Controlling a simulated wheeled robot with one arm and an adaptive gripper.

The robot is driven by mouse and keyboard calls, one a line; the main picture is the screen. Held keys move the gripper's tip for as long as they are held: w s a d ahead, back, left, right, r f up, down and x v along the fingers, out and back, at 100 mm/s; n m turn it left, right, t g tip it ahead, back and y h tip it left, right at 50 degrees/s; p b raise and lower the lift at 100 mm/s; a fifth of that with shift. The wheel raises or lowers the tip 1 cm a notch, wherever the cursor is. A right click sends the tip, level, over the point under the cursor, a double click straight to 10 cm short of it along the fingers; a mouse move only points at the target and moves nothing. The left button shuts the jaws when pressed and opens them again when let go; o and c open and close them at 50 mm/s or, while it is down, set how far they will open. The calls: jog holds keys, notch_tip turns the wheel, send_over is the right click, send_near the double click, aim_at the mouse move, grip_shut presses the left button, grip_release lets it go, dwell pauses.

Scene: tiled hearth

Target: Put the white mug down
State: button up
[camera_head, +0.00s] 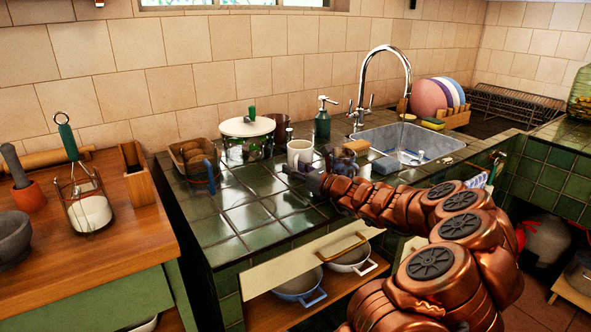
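The white mug (299,152) is upright over the green tiled counter (235,222), left of the sink. My copper arm reaches in from the lower right. My gripper (296,173) is small and dark at the arm's end, in front of the mug's lower part. The mug's base is hidden behind it, so I cannot tell whether the mug touches the counter. The fingers are too small and overlapped to show whether they are open or shut on the mug.
The counter's front left is clear.

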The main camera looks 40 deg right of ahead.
jog(key=shift+s+r, duration=0.1)
jog(key=shift+r, duration=0.05)
